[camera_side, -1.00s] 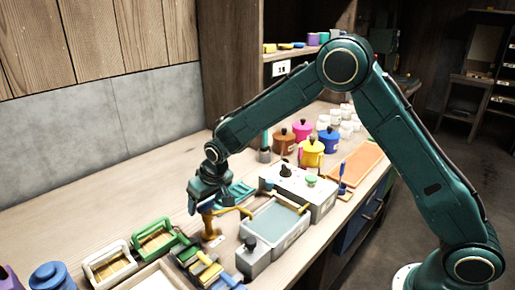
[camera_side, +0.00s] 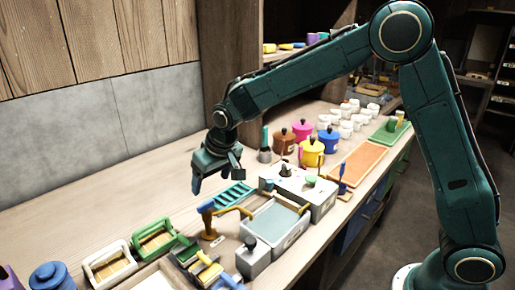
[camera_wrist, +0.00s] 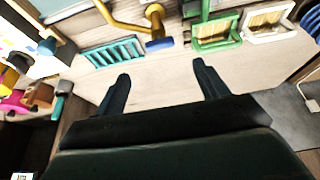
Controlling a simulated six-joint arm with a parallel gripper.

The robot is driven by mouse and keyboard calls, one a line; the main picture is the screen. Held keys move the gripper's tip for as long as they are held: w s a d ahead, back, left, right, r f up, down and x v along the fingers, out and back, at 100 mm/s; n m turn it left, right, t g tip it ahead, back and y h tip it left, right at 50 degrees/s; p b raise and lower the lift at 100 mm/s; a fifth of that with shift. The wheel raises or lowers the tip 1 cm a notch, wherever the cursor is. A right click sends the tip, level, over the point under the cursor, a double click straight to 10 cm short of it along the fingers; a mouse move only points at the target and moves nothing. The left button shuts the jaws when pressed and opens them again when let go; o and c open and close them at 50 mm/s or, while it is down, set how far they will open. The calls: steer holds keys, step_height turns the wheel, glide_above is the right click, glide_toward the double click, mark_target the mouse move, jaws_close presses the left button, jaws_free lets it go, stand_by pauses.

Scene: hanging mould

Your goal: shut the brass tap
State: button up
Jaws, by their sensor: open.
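The brass tap (camera_side: 210,228) stands upright on the bench with a blue handle (camera_side: 205,207) on top. Its spout (camera_side: 236,211) reaches right over the edge of a grey basin (camera_side: 276,223). In the wrist view the tap (camera_wrist: 155,18) is at top centre, its blue handle (camera_wrist: 160,44) beyond my fingertips. My gripper (camera_side: 217,181) is open and empty, raised above the tap and apart from it. Both fingers also show spread in the wrist view (camera_wrist: 160,73). I cannot tell whether water runs from the spout.
A teal slatted rack (camera_side: 235,194) lies close behind the tap. Green (camera_side: 152,238) and white (camera_side: 110,265) framed moulds stand at the front left. A grey box with knobs (camera_side: 300,190) and several coloured pots, one yellow (camera_side: 311,153), stand to the right.

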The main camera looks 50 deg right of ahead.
steer(key=v, duration=0.4)
stand_by(0.4)
steer(key=s+d+r, duration=0.4)
steer(key=s+r, duration=0.1)
steer(key=s, duration=0.3)
steer(key=s+d+r, duration=0.4)
steer(key=s, duration=0.3)
steer(key=s+d, duration=0.1)
steer(key=s, duration=0.7)
steer(key=s+d+f+t, duration=0.1)
steer(key=s+d, duration=0.1)
steer(key=s, duration=0.7)
steer(key=shift+s+d, duration=0.15)
steer(key=shift+d, duration=0.15)
steer(key=shift+c, duration=0.2)
